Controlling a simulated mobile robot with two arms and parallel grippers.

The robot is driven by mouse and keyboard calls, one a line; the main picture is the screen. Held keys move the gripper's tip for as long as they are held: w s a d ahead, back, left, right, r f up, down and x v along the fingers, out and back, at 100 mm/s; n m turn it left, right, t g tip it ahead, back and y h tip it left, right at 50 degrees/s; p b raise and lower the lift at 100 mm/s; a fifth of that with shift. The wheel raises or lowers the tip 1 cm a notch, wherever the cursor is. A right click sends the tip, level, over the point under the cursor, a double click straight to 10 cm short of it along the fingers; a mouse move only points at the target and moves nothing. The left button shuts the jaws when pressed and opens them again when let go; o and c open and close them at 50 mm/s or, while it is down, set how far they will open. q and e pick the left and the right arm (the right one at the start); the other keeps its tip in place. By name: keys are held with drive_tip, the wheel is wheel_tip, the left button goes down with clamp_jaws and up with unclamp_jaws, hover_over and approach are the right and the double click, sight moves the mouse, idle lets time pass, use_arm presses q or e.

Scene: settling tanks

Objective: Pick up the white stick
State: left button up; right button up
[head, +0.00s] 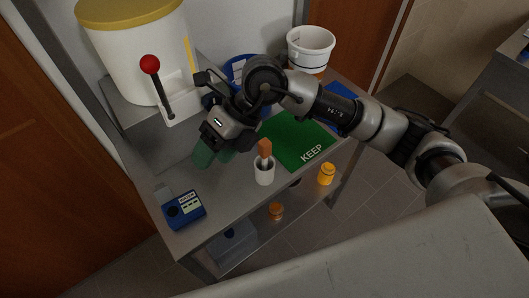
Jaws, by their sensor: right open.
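My right gripper (213,158) hangs over the left middle of the grey metal table (218,188), its green fingers pointing down and apart. It is open, and I see nothing between the fingers. I cannot make out a white stick; my gripper and arm hide part of the table and what is behind. A white cup (265,174) with a brown-orange piece (265,150) sticking up from it stands to the right of the gripper. My left gripper is not in view.
A blue meter (184,209) lies at the table's front left. A green KEEP mat (295,138) lies to the right. A white container with yellow lid (135,50), a red-knobbed lever (150,64) and a white bucket (311,50) stand behind. Orange-yellow jars (326,174) are near the right edge and below.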

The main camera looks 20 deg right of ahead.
sight(265, 141)
drive_tip(key=w+d+h, duration=0.2)
drive_tip(key=d, duration=0.1)
drive_tip(key=w+d+m+t+h, duration=0.1)
drive_tip(key=w+d+h, duration=0.1)
drive_tip(key=d+h, duration=0.1)
drive_tip(key=w+d+t+h, duration=0.1)
drive_tip(key=w+d+h, duration=0.1)
drive_tip(key=d, duration=0.3)
drive_tip(key=shift+d+f+m+h, duration=0.1)
drive_tip(key=shift+f+m+h, duration=0.1)
drive_tip(key=shift+m+h, duration=0.15)
drive_tip(key=shift+d+f, duration=0.2)
drive_tip(key=shift+f, duration=0.15)
wheel_tip(265, 141, down, 4)
drive_tip(key=shift+f+p, duration=0.25)
drive_tip(key=shift+p, duration=0.5)
drive_tip(key=f+p, duration=0.1)
drive_tip(key=f, duration=0.2)
drive_tip(key=f+p, duration=0.1)
drive_tip(key=shift+s+a+f+p, duration=0.1)
drive_tip(key=shift+s+f+p, duration=0.2)
drive_tip(key=shift+f, duration=0.1)
drive_tip(key=shift+w+f, duration=0.1)
drive_tip(key=shift+f, duration=0.25)
drive_tip(key=c, duration=1)
drive_tip(key=shift+r, duration=0.2)
